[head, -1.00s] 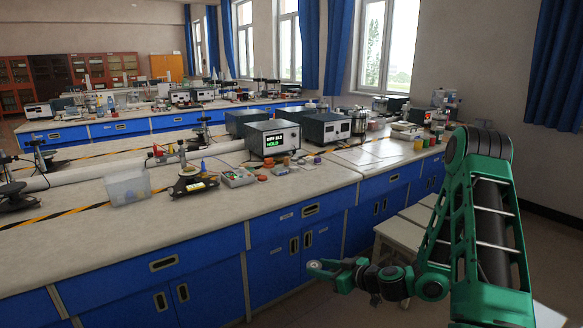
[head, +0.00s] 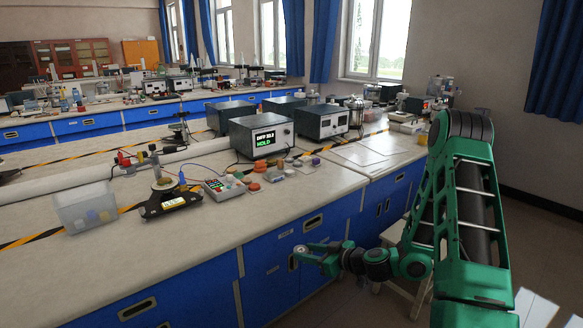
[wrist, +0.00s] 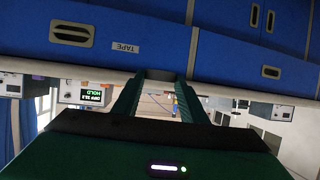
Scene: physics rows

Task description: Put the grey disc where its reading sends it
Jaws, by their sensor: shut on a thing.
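My gripper (head: 302,253) is held out low in front of the bench's blue drawers in the head view. It is shut on a small grey disc (head: 300,249), which also shows as a dark grey edge between the fingertips in the wrist view (wrist: 160,74). A grey meter box (head: 262,134) on the bench has a lit display with a white line, too small to read surely, and HOLD in green. It also shows upside down in the wrist view (wrist: 93,94).
On the bench (head: 215,225) stand a clear bin (head: 86,207) with coloured pieces, a dark-based instrument (head: 170,197), a small keypad box (head: 224,187) and orange discs (head: 253,187). White sheets (head: 365,153) lie at right. A stool (head: 395,235) stands beside the bench.

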